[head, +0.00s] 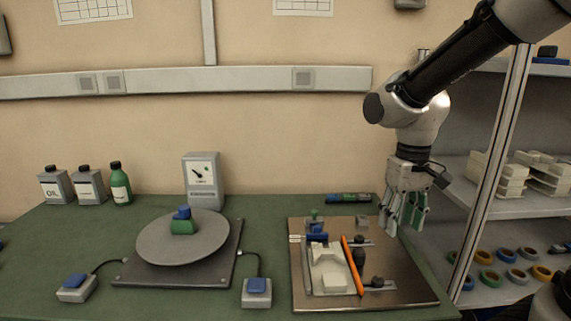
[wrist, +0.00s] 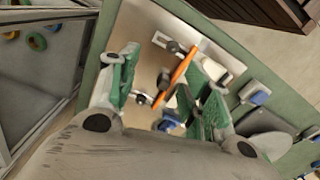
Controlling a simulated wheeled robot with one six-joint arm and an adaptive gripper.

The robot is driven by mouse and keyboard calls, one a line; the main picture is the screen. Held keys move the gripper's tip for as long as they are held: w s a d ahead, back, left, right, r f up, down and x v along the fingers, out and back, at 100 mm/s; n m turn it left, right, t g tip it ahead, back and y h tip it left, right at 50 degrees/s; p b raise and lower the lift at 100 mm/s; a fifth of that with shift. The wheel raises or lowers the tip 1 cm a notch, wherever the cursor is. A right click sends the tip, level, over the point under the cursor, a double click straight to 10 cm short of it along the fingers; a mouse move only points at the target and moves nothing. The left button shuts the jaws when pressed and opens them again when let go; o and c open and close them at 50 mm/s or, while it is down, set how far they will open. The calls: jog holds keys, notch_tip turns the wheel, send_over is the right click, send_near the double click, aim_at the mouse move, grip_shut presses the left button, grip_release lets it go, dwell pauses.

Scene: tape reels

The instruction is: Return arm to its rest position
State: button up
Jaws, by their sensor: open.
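My gripper (head: 403,222) hangs from my arm at the right of the head view, above the right edge of the metal plate (head: 408,288). Its green-padded fingers are spread apart with nothing between them. In the wrist view, my gripper (wrist: 165,100) also shows open, with the plate beyond it. On the plate lie an orange bar (head: 353,265), a pale block (head: 327,270) and a small blue part (head: 317,238). The orange bar also shows in the wrist view (wrist: 178,72), beyond the fingers. The gripper appears clear of these parts.
A round grey turntable (head: 160,245) with a blue and green piece stands at left. Blue-topped switches (head: 257,292) sit near the front. Bottles (head: 120,183) and a gauge box (head: 202,182) stand at the back. A shelf rack post (head: 493,165) rises close to my gripper's right.

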jog(key=s+d+r+m+t, duration=0.2)
jog(key=s+d+r+t, duration=0.2)
jog(key=s+d+r, duration=0.3)
jog(key=shift+s+d+r+m+t, duration=0.35)
jog(key=shift+s+d, duration=1.3)
jog(key=shift+s, duration=0.65)
